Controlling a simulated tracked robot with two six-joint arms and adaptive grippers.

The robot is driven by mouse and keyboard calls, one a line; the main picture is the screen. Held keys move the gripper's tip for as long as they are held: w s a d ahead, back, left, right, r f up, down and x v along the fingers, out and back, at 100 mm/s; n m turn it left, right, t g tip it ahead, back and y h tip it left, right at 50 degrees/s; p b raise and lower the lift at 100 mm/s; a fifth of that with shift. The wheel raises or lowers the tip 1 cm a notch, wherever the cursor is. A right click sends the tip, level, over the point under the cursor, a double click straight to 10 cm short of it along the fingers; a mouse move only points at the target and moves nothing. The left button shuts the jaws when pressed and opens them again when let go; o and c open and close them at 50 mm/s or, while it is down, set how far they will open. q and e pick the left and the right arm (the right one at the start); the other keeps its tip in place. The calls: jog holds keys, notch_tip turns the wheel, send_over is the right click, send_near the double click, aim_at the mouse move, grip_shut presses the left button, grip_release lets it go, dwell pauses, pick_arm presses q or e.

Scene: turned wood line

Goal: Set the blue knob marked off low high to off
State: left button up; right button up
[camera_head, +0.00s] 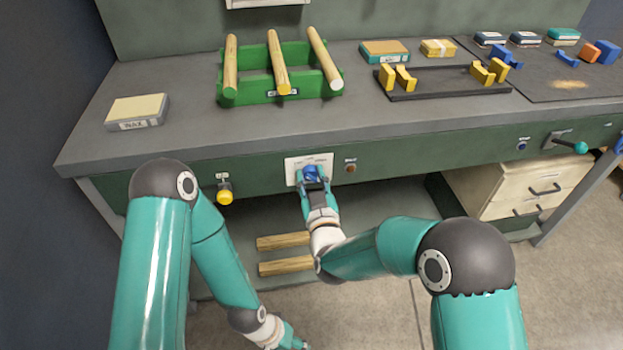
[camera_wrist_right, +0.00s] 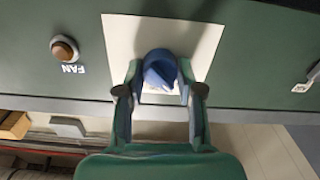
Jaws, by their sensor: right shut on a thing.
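The blue knob (camera_head: 310,172) sits on a white plate (camera_head: 293,170) on the green front panel of the bench. My right gripper (camera_head: 313,183) reaches it from the front, and its fingers hide part of the knob. In the right wrist view, the knob (camera_wrist_right: 160,70) lies between the two fingers of my right gripper (camera_wrist_right: 160,92), which is shut on it. Its raised ridge looks slanted there. The plate's lettering is too small or hidden to read the setting. My left gripper (camera_head: 290,342) is low at the bottom edge, partly cut off.
A brown FAN button (camera_wrist_right: 65,49) is beside the plate, and a yellow knob (camera_head: 225,194) is further left on the panel. A lever with a teal handle (camera_head: 571,146) is at right. A green rack (camera_head: 259,88) holds wooden rods on the bench. Two rods lie below.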

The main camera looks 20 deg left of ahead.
jog(key=shift+f, duration=0.15)
jog(key=o, duration=1.1)
jog(key=shift+o, duration=0.2)
jog(key=shift+s, duration=0.1)
jog(key=v, duration=1.2)
